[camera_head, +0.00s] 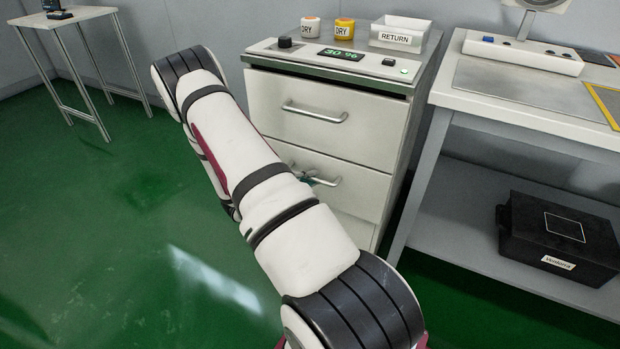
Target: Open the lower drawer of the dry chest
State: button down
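The dry chest (412,112) is a pale cabinet with a grey top and a small display reading "30 %". Its upper drawer (330,132) is shut and has a bar handle (315,112). The lower drawer (356,190) is below it, partly covered by my arm; I cannot tell whether it stands slightly out. The right end of its handle (330,182) shows past my arm. A small dark piece of my gripper (311,177) seems to show at that handle. The rest of the gripper is hidden behind my arm, so its grip and contact are unclear.
Two "DRY" jars (344,28) and a white "RETURN" bin (400,34) stand on the chest. A workbench (530,130) stands close on the right, with a black box (558,240) on its lower shelf. The green floor (110,240) at left is clear.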

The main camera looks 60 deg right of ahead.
jog(key=s+a, duration=0.2)
jog(key=a, duration=2.4)
jog(key=shift+a, duration=0.1)
jog(key=c, duration=1.7)
grip_release()
jog(key=shift+o, duration=0.2)
jog(key=v, duration=1.2)
